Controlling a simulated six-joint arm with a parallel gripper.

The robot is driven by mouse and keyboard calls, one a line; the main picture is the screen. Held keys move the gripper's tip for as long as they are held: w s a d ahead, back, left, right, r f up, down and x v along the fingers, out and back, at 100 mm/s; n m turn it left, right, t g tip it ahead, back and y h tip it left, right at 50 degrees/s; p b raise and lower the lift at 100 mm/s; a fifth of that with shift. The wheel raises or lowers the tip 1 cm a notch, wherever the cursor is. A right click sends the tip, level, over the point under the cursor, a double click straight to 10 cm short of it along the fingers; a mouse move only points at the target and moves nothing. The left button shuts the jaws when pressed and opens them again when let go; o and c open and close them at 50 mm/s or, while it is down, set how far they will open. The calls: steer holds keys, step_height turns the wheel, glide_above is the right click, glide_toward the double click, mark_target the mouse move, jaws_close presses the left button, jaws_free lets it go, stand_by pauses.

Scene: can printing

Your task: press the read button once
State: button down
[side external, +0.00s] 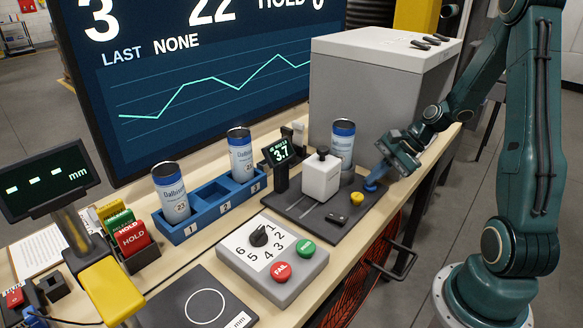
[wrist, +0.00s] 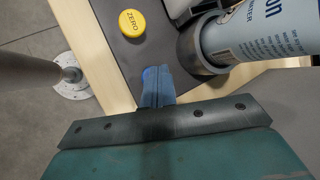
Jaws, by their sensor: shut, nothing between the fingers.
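My gripper (side external: 371,187) is shut and empty, low over the right end of the dark gauge base (side external: 325,226). In the wrist view its blue fingers (wrist: 157,80) are together, beside the yellow ZERO button (wrist: 132,22) and the can. The ZERO button also shows in the side view (side external: 357,198), just left of the fingertips. No button with a legible READ label shows. Blue at the fingertips may hide a button under them; I cannot tell whether they touch one. A labelled can (side external: 342,143) stands upright on the base, behind the white block (side external: 321,177).
A small display (side external: 280,152) reads 3.7. A blue rack (side external: 212,205) holds two cans, with slot 2 empty. A grey panel (side external: 273,262) has a dial and red FAIL and green buttons. A large grey box (side external: 370,90) stands behind. A mm display (side external: 45,182) shows dashes.

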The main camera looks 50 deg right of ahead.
mark_target(373, 186)
steer(key=shift+r, duration=1.15)
steer(key=shift+r, duration=0.15)
steer(key=shift+r, duration=2.35)
steer(key=shift+a, duration=0.15)
steer(key=s+a+r+n+h, duration=0.2)
steer(key=s+a+r+n, duration=0.3)
steer(key=s+a+n, duration=0.2)
steer(key=s+a+r+n+h, duration=0.2)
steer(key=s+a+r+n, duration=0.4)
steer(key=a+n, duration=0.3)
steer(key=n, duration=0.3)
steer(key=shift+s+a+r+h, duration=0.25)
steer(key=shift+s+a+h, duration=0.1)
steer(key=shift+a+h, duration=0.05)
